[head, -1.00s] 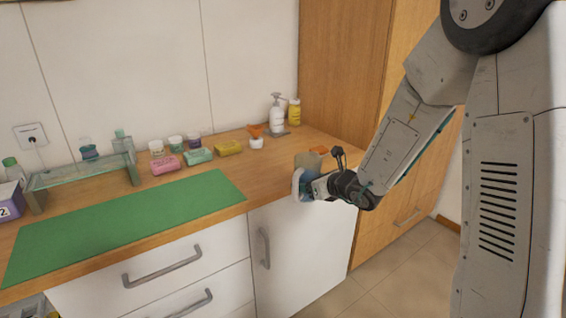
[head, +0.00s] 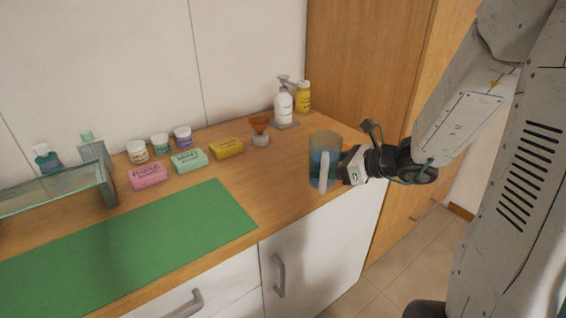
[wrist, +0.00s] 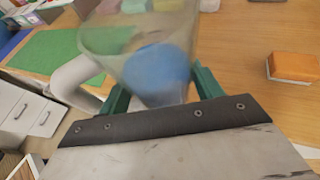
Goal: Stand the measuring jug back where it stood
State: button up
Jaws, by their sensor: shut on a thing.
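The measuring jug (head: 320,146) is clear with a pale handle and something blue in its lower part. It appears upright at the front right part of the wooden counter (head: 290,172). My gripper (head: 346,170) is shut on it from the right. In the wrist view the jug (wrist: 138,45) sits between the green fingers of my gripper (wrist: 160,88), with its pale handle to the left. I cannot tell whether its base touches the counter.
An orange and white sponge (wrist: 293,66) lies on the counter to the right in the wrist view. Soap bars and jars line the back. The green mat (head: 130,240) is bare.

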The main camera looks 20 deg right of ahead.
jog(key=w+a, duration=0.2)
jog(key=w, duration=0.2)
jog(key=w+a+f, duration=0.1)
jog(key=w+a, duration=0.1)
jog(key=w, duration=0.2)
jog(key=w+a, duration=0.1)
jog(key=w, duration=0.3)
jog(key=shift+w+a+f, duration=0.2)
jog(key=shift+w+a, duration=0.2)
jog(key=shift+f, duration=1.7)
jog(key=shift+f, duration=0.1)
jog(key=o, duration=1.3)
jog(key=shift+c, duration=0.2)
